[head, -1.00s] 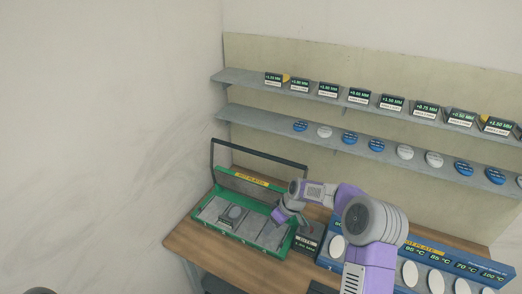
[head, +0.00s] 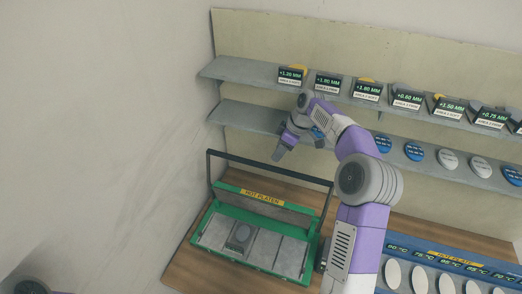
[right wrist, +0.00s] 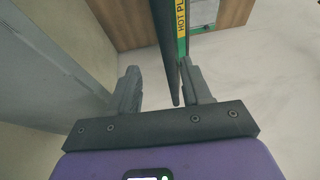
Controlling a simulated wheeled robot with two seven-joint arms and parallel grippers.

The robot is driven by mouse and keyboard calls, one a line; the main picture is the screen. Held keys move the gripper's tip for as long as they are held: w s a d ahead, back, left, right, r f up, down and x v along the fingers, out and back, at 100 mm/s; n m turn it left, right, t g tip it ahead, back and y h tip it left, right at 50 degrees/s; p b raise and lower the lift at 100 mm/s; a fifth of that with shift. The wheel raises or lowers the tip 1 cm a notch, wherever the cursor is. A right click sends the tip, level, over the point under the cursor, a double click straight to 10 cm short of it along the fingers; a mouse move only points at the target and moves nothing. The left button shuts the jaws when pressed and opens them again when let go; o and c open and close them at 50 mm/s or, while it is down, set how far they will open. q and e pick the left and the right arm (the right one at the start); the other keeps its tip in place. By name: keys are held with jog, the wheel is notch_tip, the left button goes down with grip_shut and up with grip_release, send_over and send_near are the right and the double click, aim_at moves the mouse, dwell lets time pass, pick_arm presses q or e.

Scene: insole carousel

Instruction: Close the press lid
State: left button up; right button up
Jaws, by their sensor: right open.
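The press (head: 250,264) is a green box on the wooden bench with several grey plates inside, one bearing a dark round-marked piece (head: 240,236). Its lid (head: 285,213) stands raised at the back, with a yellow HOT PLATEN label. A black handle bar (head: 300,176) rises above the lid. My right gripper (head: 281,153) is open and empty, just above and behind the bar in the head view. In the right wrist view, the bar (right wrist: 163,45) runs between the open fingers (right wrist: 160,85), nearer the right finger; contact is unclear. My left gripper is not in view.
Two shelves behind hold label blocks (head: 327,82) and blue and white discs (head: 414,151); my right arm passes close to the lower shelf (head: 245,116). A blue rack (head: 455,262) with white discs stands at the right. A wall is close on the left.

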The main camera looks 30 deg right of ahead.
aim_at(272, 167)
jog(key=shift+s+a+f, duration=0.3)
jog(key=shift+s+f, duration=0.1)
jog(key=shift+f, duration=0.25)
jog(key=shift+s+a+f, duration=0.25)
jog(key=shift+s+f, duration=0.1)
jog(key=shift+f, duration=0.25)
jog(key=x, duration=0.2)
jog(key=w+p+x, duration=0.1)
jog(key=x, duration=0.1)
jog(key=shift+d, duration=0.1)
jog(key=shift+s+r, duration=0.1)
jog(key=shift+s, duration=0.15)
jog(key=shift+w, duration=0.15)
jog(key=c, duration=0.4)
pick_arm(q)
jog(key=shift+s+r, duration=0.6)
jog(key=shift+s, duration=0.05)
pick_arm(e)
grip_shut()
